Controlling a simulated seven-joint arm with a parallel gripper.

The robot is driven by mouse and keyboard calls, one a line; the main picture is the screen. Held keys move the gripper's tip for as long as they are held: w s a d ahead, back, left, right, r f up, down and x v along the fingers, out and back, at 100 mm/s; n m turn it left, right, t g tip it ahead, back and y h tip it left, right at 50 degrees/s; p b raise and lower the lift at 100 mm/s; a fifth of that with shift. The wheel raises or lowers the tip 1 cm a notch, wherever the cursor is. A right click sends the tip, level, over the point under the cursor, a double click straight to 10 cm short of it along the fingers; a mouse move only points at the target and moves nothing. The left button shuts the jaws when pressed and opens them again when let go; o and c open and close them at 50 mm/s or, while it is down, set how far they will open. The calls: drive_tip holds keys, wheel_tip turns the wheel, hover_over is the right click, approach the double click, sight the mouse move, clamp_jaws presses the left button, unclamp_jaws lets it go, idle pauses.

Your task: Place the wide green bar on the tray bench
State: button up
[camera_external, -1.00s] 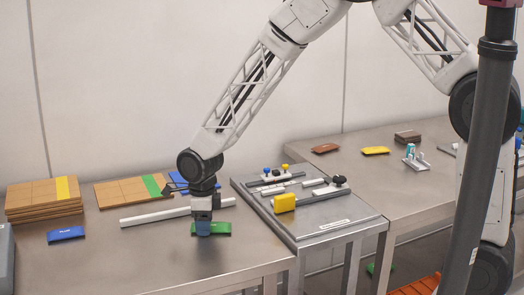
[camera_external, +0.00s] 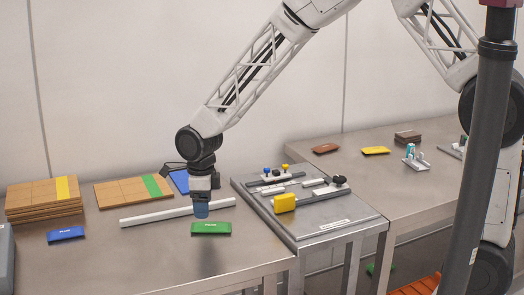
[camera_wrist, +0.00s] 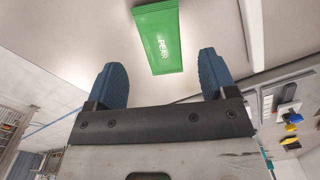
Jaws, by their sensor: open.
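The wide green bar (camera_external: 211,229) lies flat on the metal bench (camera_external: 120,262) on the left, in front of a long pale rail. In the wrist view the bar (camera_wrist: 158,38), lettered "PEAR", lies beyond my fingertips and slightly tilted. My gripper (camera_external: 201,211) is raised above the bench by the bar, apart from it. Its two blue fingers (camera_wrist: 162,78) are spread with nothing between them.
The pale rail (camera_external: 150,216) lies behind the bar. A blue bar (camera_external: 66,234) and brown boards with yellow (camera_external: 62,188) and green (camera_external: 151,186) stripes share the bench. A raised fixture plate (camera_external: 330,232) stands to the right. The bench front is clear.

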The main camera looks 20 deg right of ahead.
sight(206, 224)
wheel_tip(206, 224, up, 6)
drive_tip(key=shift+r, duration=0.25)
idle(0.6)
drive_tip(key=shift+d, duration=0.1)
drive_tip(key=s+d+r+n, duration=0.25)
drive_tip(key=d+r, duration=0.25)
drive_tip(key=d, duration=0.3)
drive_tip(key=s+d+r+n+t, duration=0.1)
drive_tip(key=s+d+r+n, duration=0.1)
drive_tip(key=d+r+n, duration=0.45)
drive_tip(key=s+d+r+n, duration=0.1)
drive_tip(key=s+d+r, duration=0.25)
drive_tip(key=d, duration=0.65)
drive_tip(key=s+d+r+n, duration=0.2)
drive_tip(key=s+d+n, duration=0.4)
drive_tip(key=s+d, duration=0.2)
drive_tip(key=s+d+r+n+t, duration=0.1)
drive_tip(key=s+d+r+n, duration=0.1)
drive_tip(key=s+d+n, duration=0.4)
drive_tip(key=s+d, duration=0.3)
drive_tip(key=s, duration=0.2)
drive_tip(key=shift+s+d+n+t, duration=0.2)
drive_tip(key=shift+s+n+t, duration=0.1)
drive_tip(key=shift+s, duration=0.05)
